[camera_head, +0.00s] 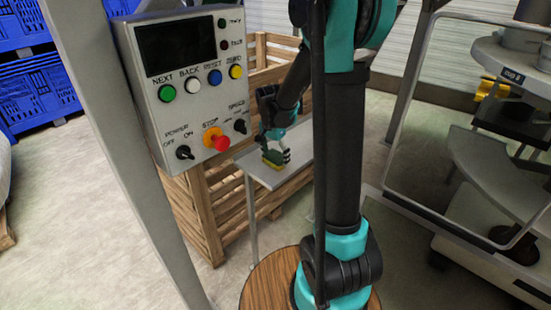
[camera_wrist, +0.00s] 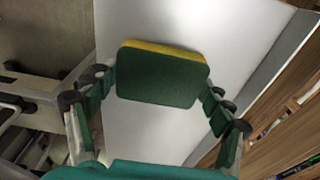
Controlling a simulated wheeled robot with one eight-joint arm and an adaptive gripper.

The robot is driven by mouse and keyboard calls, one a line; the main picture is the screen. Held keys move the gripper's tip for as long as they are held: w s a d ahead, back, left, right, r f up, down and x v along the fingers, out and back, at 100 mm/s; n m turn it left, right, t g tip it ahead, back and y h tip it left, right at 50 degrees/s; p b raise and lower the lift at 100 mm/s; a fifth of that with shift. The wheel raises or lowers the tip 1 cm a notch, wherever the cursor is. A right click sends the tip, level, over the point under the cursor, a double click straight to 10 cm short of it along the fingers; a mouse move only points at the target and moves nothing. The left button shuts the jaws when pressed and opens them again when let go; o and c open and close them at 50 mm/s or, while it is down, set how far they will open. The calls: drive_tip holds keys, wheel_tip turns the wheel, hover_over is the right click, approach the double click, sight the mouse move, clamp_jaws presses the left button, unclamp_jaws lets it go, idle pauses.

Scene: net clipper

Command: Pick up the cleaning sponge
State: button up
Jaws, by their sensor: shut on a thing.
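The cleaning sponge (camera_wrist: 160,75) has a dark green face and a yellow layer along its far edge. In the head view the sponge (camera_head: 272,159) is small and sits at the fingertips, over the light grey shelf (camera_head: 290,168). My gripper (camera_wrist: 160,85) has one finger at each side of the sponge, shut on it. In the head view my gripper (camera_head: 275,153) points down at the shelf. I cannot tell whether the sponge touches the shelf or is just above it.
A control box (camera_head: 190,90) with buttons and a red stop knob stands at the left on a grey post. A wooden crate (camera_head: 200,205) is behind the shelf. Blue crates (camera_head: 40,75) are at far left. A machine with a metal frame (camera_head: 470,200) is at right.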

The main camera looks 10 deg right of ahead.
sight(278, 157)
drive_tip(key=shift+r, duration=0.75)
drive_tip(key=shift+s+d+r, duration=0.1)
drive_tip(key=shift+s+r, duration=0.05)
drive_tip(key=shift+r, duration=0.3)
drive_tip(key=shift+s+d+r, duration=0.1)
drive_tip(key=shift+s+r, duration=0.05)
drive_tip(key=shift+r, duration=0.3)
drive_tip(key=s+d, duration=1)
drive_tip(key=s, duration=0.4)
drive_tip(key=shift+d, duration=0.1)
